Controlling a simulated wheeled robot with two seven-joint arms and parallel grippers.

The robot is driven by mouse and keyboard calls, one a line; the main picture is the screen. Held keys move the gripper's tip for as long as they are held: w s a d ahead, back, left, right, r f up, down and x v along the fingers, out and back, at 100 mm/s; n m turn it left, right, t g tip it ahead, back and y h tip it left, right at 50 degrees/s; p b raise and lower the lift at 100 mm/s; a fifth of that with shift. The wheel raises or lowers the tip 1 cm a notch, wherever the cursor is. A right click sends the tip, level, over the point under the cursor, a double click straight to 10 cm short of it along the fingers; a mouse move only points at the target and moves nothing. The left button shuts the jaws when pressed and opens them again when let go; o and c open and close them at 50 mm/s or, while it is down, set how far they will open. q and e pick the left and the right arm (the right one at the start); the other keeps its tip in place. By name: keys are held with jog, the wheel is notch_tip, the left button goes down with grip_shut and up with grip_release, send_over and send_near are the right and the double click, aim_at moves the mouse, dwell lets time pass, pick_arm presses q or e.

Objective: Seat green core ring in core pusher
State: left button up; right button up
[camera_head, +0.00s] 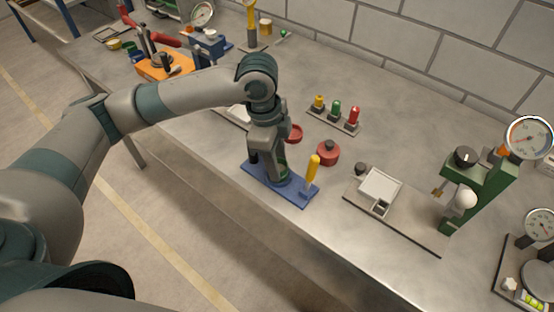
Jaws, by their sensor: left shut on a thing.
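My left gripper (277,178) points down over the blue base plate (258,183), which I take to be the core pusher's base. A yellow upright handle (313,167) stands at the plate's right end. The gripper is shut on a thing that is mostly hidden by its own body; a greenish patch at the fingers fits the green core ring. I cannot tell whether the ring touches the pusher. My right gripper is not in view.
A red round pot (328,153) and a red dish (293,133) lie just behind the plate. A rack with yellow, green and red pegs (335,115) stands farther back. A pale plate with a square tray (380,187) and a green press (480,190) are at right.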

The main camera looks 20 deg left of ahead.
pick_arm(q)
jog(key=shift+f, duration=0.25)
dwell(0.4)
jog(key=o, duration=1.1)
jog(key=shift+o, duration=0.2)
notch_tip(320, 180, up, 17)
jog(key=a+b, duration=0.2)
jog(key=shift+a+r, duration=0.15)
jog(key=shift+a, duration=0.2)
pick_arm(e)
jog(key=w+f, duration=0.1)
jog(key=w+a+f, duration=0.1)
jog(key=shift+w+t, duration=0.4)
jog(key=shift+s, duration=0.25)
